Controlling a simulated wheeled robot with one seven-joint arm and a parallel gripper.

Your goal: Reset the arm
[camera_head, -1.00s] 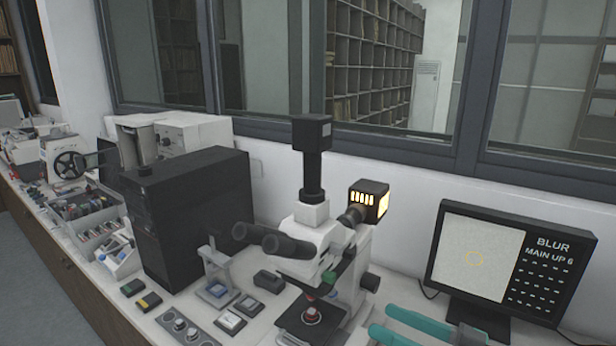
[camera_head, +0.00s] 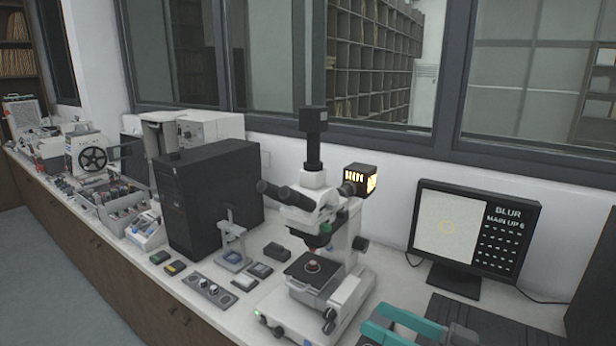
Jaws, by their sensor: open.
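My gripper (camera_head: 380,318) shows at the bottom edge, right of centre, as two teal fingers with a gap between them. It is open, and I see nothing held in it. The rest of my arm is mostly cut off by the frame edge. The gripper appears just right of the microscope (camera_head: 313,200) and below the monitor (camera_head: 470,238); I cannot tell its exact distance from either. The microscope stands upright on the bench, with a small reddish round piece (camera_head: 312,266) on its dark stage. The monitor reads "BLUR" and "MAIN UP 6".
A black computer tower (camera_head: 208,200) stands left of the microscope. A small press-like stand (camera_head: 232,245), a knob panel (camera_head: 208,290) and small dark boxes lie between. Racks and instruments crowd the bench's far left. A dark mat (camera_head: 480,318) lies before the monitor. Floor at lower left is clear.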

